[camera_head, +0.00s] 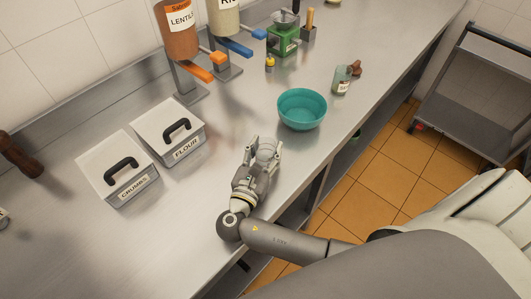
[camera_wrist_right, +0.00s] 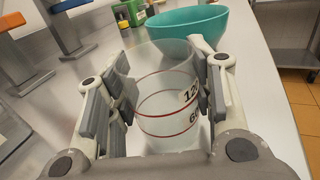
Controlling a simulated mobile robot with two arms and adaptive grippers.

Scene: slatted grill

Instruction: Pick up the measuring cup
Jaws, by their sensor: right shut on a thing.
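The measuring cup (camera_wrist_right: 166,100) is clear, with red lines and dark numbers, and shows in the right wrist view between my right gripper's fingers. My right gripper (camera_wrist_right: 163,100) is shut on it, with a finger pad on either side. In the head view, my right gripper (camera_head: 262,146) is over the steel counter, in front of the flour box, and the cup shows only faintly between its fingers. I cannot tell whether the cup touches the counter. My left gripper is not in view.
A teal bowl (camera_head: 302,109) stands just beyond my right gripper. Lidded boxes marked flour (camera_head: 184,149) and crumbs (camera_head: 133,188) stand to the left. Dispensers (camera_head: 178,31), a green scale (camera_head: 284,42) and a small bottle (camera_head: 342,80) stand farther back. The counter's front edge is close on the right.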

